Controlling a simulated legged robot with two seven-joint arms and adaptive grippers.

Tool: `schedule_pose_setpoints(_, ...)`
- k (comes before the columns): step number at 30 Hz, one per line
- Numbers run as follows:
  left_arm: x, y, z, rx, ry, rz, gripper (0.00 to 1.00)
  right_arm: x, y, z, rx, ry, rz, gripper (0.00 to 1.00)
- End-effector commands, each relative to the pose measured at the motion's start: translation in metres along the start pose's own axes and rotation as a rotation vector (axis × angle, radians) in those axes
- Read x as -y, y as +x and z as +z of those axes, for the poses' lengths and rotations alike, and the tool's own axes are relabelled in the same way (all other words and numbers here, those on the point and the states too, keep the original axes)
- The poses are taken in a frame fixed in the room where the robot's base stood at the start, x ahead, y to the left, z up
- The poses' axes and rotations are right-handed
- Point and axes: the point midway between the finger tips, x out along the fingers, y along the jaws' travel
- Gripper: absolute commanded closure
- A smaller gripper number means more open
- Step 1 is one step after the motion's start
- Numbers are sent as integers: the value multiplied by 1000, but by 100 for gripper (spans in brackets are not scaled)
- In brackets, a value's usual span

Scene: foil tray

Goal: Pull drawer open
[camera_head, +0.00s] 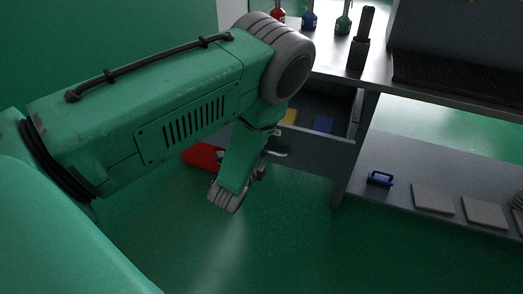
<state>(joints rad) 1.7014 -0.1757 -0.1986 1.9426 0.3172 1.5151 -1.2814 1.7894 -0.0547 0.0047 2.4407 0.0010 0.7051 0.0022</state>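The drawer (318,152) sits under the left end of the grey workbench and is pulled part way out. Its grey front panel stands away from the bench, and the inside shows behind it. A light metal handle (278,153) appears on the front panel, partly covered by my arm. My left arm crosses from the left and bends down in front of the drawer. My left gripper (260,171) is mostly hidden by the arm, close to the handle. I cannot tell whether it touches the handle or how its fingers stand. My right gripper is out of view.
A red object (202,156) shows left of the arm. Bottles and a dark holder (358,53) stand on the bench top. A blue brush (380,179) lies on the lower shelf. The green floor in front is clear.

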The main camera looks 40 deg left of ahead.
Motion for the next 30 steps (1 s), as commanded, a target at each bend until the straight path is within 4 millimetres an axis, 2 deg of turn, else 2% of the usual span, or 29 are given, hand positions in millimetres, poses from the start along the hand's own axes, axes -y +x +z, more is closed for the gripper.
schedule_pose_setpoints(7,0,-9,0,2,1,0,68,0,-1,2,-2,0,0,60)
schedule_pose_setpoints(21,-2,-99,0,0,1,5,68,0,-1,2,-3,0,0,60)
schedule_pose_setpoints(25,-2,-113,0,-1,1,2,68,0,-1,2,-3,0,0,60)
schedule_pose_setpoints(30,-1,-119,0,0,0,1,68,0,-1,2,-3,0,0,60)
